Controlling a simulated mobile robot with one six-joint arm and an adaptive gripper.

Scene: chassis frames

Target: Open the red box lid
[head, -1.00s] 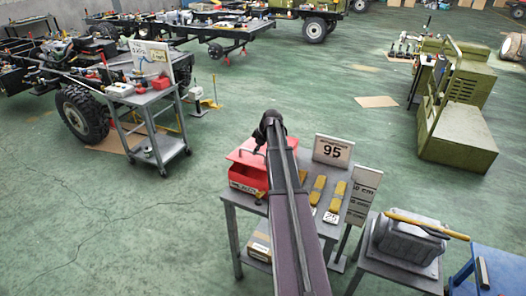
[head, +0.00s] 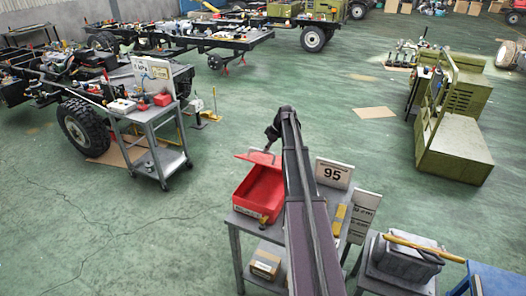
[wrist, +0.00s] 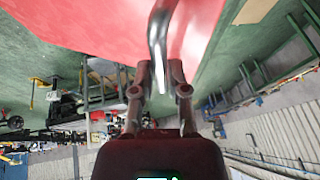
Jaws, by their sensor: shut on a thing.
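The red box (head: 250,206) stands on a grey table. Its lid (head: 257,158) is raised at the back edge, and the inside of the box shows. My gripper (head: 270,140) is above and behind the box at the lid's top. In the wrist view, my gripper (wrist: 160,72) is shut on a curved metal handle (wrist: 158,30). The red lid (wrist: 95,22) fills the top of that view. My arm covers the right side of the box in the head view.
A sign reading 95 (head: 333,173) and yellow pieces (head: 339,217) are on the table (head: 240,222), partly behind my arm. A cardboard box (head: 265,264) sits on the lower shelf. A grey cart (head: 160,162) stands to the left, with open floor between.

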